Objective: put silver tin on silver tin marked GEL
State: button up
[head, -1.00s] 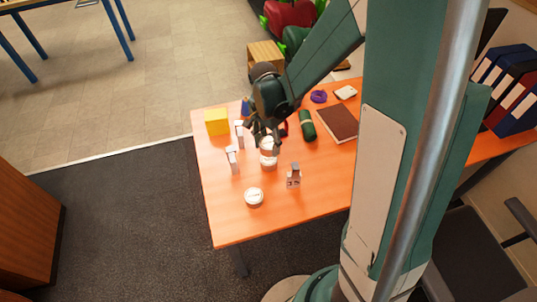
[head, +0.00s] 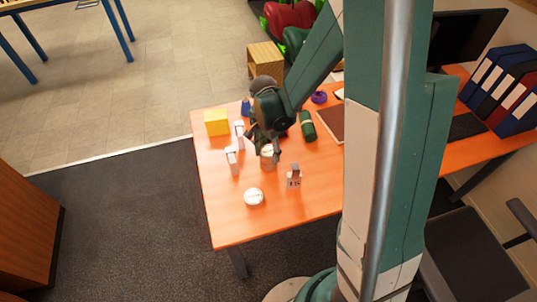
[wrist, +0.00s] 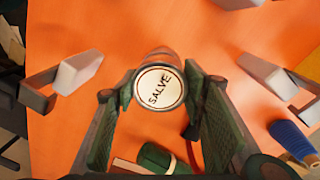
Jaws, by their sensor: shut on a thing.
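My gripper (head: 268,154) is over the middle of the table, its fingers pointing down at a silver tin (head: 268,163). In the wrist view, my gripper (wrist: 160,100) is shut on this silver tin, which has a round white lid lettered SALVE (wrist: 159,88). Its silver side shows just beyond the lid. Whether it touches something below, I cannot tell. Another low round tin with a white top (head: 253,197) stands apart, nearer the table's front. Its lettering is too small to read, and only its edge (wrist: 238,3) shows in the wrist view.
Grey-and-white upright pieces stand left (head: 232,160) and right (head: 293,177) of the tin, with another behind on the left (head: 239,133). A yellow block (head: 217,122), a green roll (head: 308,126) and a brown book (head: 331,122) lie farther back.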

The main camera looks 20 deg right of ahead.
aim_at(267, 150)
jog(key=shift+f, duration=0.3)
jog(key=shift+f, duration=0.1)
jog(key=o, duration=1)
jog(key=shift+c, duration=0.2)
notch_tip(267, 150, up, 12)
jog(key=p, duration=0.2)
jog(key=shift+w+a, duration=0.15)
jog(key=shift+w, duration=0.2)
jog(key=shift+r, duration=0.25)
